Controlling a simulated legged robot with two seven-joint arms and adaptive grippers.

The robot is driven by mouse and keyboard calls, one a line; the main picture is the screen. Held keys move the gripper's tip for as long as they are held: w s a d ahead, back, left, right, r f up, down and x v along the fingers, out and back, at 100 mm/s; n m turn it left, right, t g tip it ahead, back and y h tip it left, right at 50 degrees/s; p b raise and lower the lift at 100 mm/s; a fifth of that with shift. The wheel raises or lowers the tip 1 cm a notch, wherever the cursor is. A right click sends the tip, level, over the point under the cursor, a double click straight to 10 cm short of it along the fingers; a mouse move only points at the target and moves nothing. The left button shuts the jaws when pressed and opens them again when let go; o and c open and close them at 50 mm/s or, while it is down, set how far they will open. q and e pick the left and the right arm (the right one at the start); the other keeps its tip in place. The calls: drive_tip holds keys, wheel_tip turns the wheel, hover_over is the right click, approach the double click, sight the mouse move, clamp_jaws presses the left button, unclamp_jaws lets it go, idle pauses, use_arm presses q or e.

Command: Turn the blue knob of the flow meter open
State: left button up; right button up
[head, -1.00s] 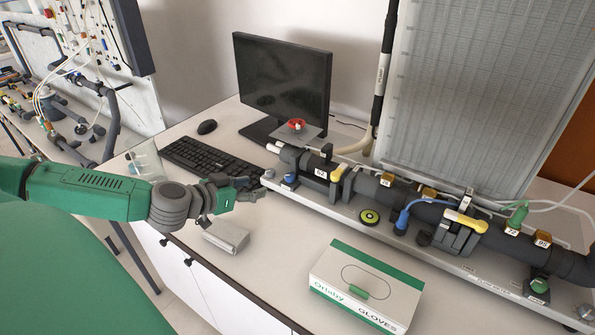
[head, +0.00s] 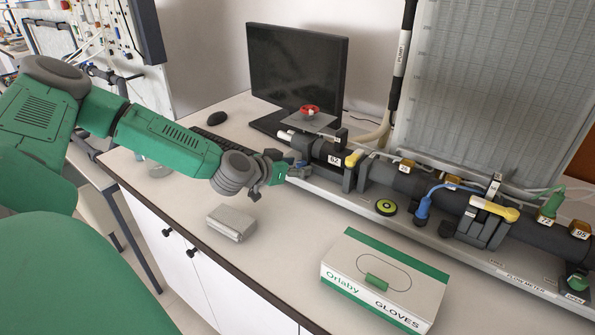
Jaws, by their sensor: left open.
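The flow meter is a dark pipe assembly (head: 405,183) on a pale base along the back right of the bench, with a "FLOW METER" label at its front right. A blue hose fitting (head: 423,208) stands farther right on the assembly. My right gripper is out of view.
A glove box (head: 385,278) and a small grey box (head: 231,222) lie on the bench in front. A yellow-black disc (head: 386,207) sits by the pipe. A monitor (head: 297,75), keyboard (head: 208,140) and mouse (head: 216,118) are behind. Bench is clear between the boxes.

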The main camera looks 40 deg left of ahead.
use_arm(q)
drive_tip(key=shift+w+f, duration=0.1)
drive_tip(key=shift+w, duration=0.05)
drive_tip(key=shift+c, duration=0.5)
drive_tip(key=shift+d, duration=0.1)
clamp_jaws()
drive_tip(key=n+y, duration=0.1)
drive_tip(key=n+y+p, duration=0.1)
drive_tip(key=y, duration=0.1)
drive_tip(key=shift+d+n, duration=0.3)
drive_tip(key=shift+w+d+n+g+y+p, duration=0.1)
drive_tip(key=shift+n+g+y+p, duration=0.15)
drive_tip(key=shift+n+g+y, duration=0.7)
drive_tip(key=shift+w+d+n+g+y+p, duration=0.1)
drive_tip(key=shift+n+g+y+p, duration=0.15)
drive_tip(key=shift+n+y, duration=1.3)
